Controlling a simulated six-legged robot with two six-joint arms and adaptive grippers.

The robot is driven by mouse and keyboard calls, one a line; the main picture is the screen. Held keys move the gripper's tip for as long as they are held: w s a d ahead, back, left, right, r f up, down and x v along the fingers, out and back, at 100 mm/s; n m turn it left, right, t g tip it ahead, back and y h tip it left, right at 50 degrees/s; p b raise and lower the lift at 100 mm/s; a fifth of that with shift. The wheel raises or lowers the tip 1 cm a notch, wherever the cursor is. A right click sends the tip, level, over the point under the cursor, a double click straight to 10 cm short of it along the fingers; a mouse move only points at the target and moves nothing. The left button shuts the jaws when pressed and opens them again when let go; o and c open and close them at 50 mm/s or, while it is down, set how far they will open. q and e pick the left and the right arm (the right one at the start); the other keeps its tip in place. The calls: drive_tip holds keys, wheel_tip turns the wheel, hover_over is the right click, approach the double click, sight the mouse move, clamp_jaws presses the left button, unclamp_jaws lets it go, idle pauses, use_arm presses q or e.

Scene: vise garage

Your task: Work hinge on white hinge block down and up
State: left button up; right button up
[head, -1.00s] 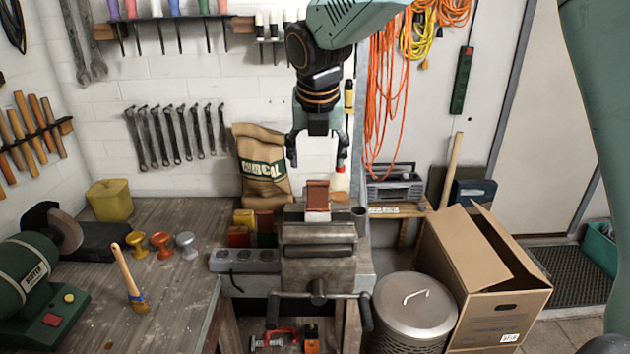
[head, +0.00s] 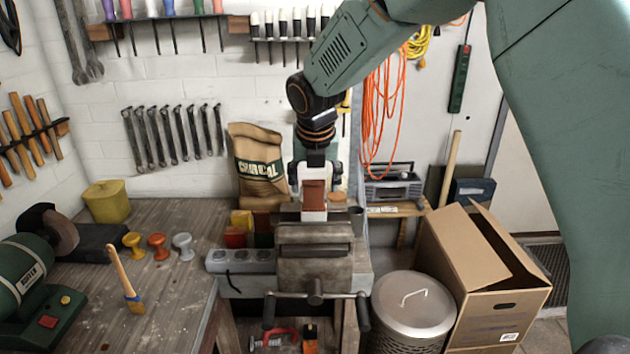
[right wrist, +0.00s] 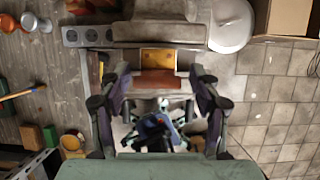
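The hinge (head: 314,196), a brown-red leaf, stands up at the vise jaws in the head view, with a little white of its block (head: 314,216) below it. In the right wrist view the brown leaf (right wrist: 160,80) lies beside a yellow-orange part (right wrist: 158,59). My right gripper (head: 317,180) is just behind and above the hinge, pointing down. Its fingers are partly hidden in the head view. In the right wrist view the right gripper (right wrist: 160,75) has its fingers spread on either side of the hinge. I cannot tell whether they touch it. My left gripper is not in view.
The grey vise (head: 315,270) has a crossbar handle in front. A charcoal sack (head: 261,165) stands behind left, a radio (head: 393,187) behind right. A lidded metal bin (head: 413,310) and an open carton (head: 490,280) stand right.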

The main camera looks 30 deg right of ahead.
drive_tip(key=shift+a, duration=0.2)
drive_tip(key=c, duration=0.5)
clamp_jaws()
drive_tip(key=shift+d, duration=0.1)
